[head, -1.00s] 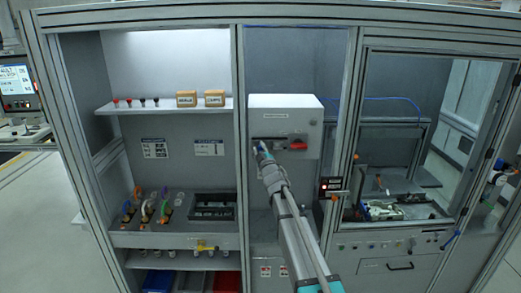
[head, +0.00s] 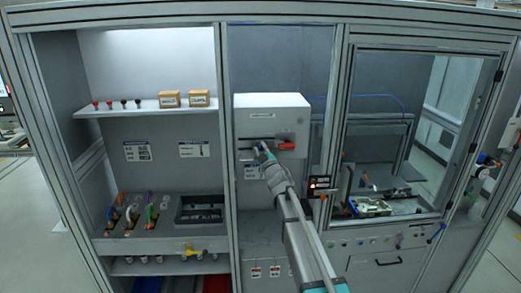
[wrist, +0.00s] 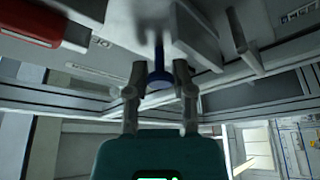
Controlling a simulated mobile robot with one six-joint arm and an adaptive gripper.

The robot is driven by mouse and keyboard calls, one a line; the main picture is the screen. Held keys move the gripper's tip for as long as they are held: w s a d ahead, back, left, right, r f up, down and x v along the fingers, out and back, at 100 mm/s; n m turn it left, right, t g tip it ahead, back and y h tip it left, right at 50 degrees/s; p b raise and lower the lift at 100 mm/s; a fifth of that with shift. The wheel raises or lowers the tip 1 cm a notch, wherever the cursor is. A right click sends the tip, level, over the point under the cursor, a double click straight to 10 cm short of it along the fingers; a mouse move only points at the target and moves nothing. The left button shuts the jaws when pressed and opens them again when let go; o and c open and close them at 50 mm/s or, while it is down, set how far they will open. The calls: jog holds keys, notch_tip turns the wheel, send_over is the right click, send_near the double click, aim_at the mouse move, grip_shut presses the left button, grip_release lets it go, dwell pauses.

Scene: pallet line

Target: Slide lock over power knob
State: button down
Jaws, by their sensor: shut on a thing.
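The light grey power box (head: 262,108) hangs in the middle bay, with a dark horizontal slot on its front. A red knob or handle (head: 287,146) sits at the right end of the slot; a red part also shows at the upper left of the wrist view (wrist: 28,22). My gripper (head: 262,148) is at the box front, just left of the red knob and apart from it. In the wrist view, my gripper (wrist: 159,80) is shut on a blue knob (wrist: 160,78), seemingly the lock's handle. The lock's body is mostly hidden.
A cabinet post (head: 325,130) stands right of the box. A shelf (head: 150,107) with small knobs and two labelled boxes is on the left. A small panel with a red light (head: 319,184) is at the lower right. Open space lies in front of the box.

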jog(key=shift+w+d, duration=0.1)
jog(key=shift+d, duration=0.1)
jog(key=c, duration=0.9)
grip_release()
jog(key=o, duration=0.4)
jog(key=shift+d, duration=0.25)
jog(key=shift+o, duration=0.2)
jog(key=shift+a, duration=0.25)
jog(key=shift+s, duration=0.2)
